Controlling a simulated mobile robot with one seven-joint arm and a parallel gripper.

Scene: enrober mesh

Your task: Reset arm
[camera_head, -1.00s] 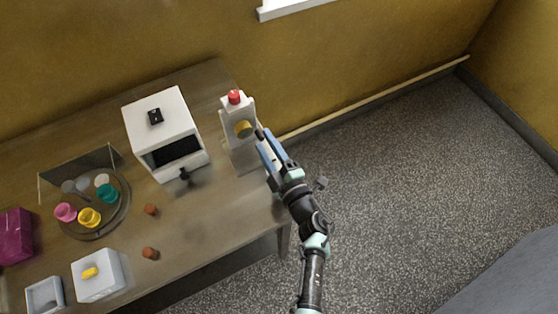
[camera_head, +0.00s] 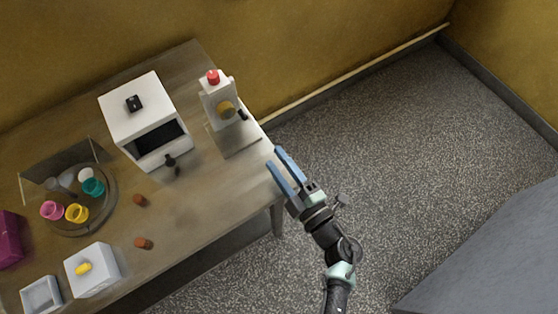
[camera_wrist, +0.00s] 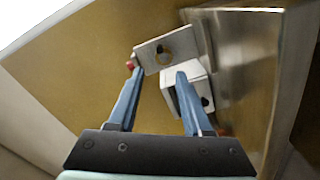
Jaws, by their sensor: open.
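My gripper (camera_head: 281,172) is open and empty, its two blue fingers spread near the right edge of the wooden table in the head view. In the wrist view the open fingers of my gripper (camera_wrist: 156,90) point toward the white machine (camera_wrist: 165,52) with a yellow round part. That white machine (camera_head: 217,100), with a red knob on top, stands at the table's back right corner, apart from my gripper.
Grey floor (camera_head: 370,150) is open to the right.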

